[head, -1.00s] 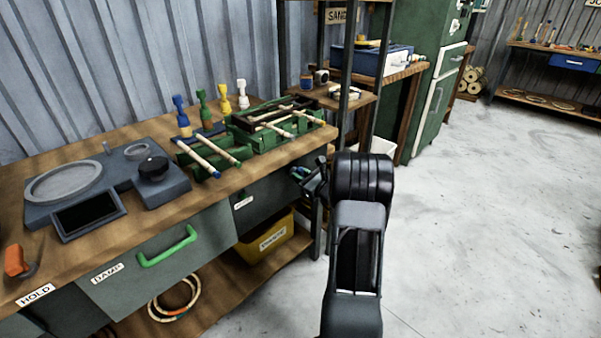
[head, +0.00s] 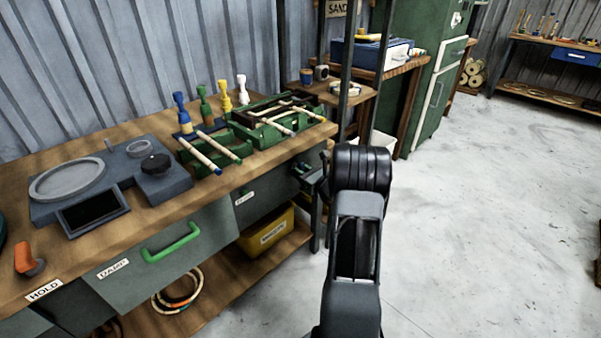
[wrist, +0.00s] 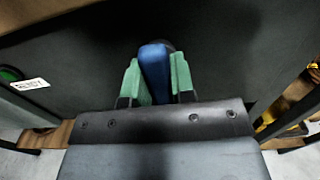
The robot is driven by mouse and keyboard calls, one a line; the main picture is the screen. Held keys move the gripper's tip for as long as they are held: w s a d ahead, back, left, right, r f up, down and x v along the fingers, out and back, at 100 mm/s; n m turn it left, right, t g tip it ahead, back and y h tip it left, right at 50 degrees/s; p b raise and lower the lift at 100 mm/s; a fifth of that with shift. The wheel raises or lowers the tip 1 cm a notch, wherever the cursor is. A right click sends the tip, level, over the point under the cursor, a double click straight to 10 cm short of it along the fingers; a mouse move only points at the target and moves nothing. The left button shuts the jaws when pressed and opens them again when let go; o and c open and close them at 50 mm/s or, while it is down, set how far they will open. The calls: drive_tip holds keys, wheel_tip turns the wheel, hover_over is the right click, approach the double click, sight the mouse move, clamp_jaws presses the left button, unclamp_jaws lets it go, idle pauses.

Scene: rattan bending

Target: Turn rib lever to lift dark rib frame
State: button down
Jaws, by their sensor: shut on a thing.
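In the wrist view, my gripper (wrist: 156,88) has its two green fingers closed on either side of a blue lever handle (wrist: 155,66). The handle stands out in front of a dark grey cabinet face.
The wooden workbench (head: 75,160) carries a grey device with a round dish (head: 68,181) and several coloured upright tools. A drawer with a green handle (head: 172,243) is below, and a yellow bin (head: 268,232) sits on the lower shelf. The floor to the right is clear.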

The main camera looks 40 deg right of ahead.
drive_tip(key=c, duration=1)
unclamp_jaws()
drive_tip(key=shift+o, duration=0.2)
drive_tip(key=s+d+p, duration=0.2)
drive_tip(key=s, duration=1.1)
drive_tip(key=shift+s+d, duration=0.2)
drive_tip(key=shift+s, duration=0.1)
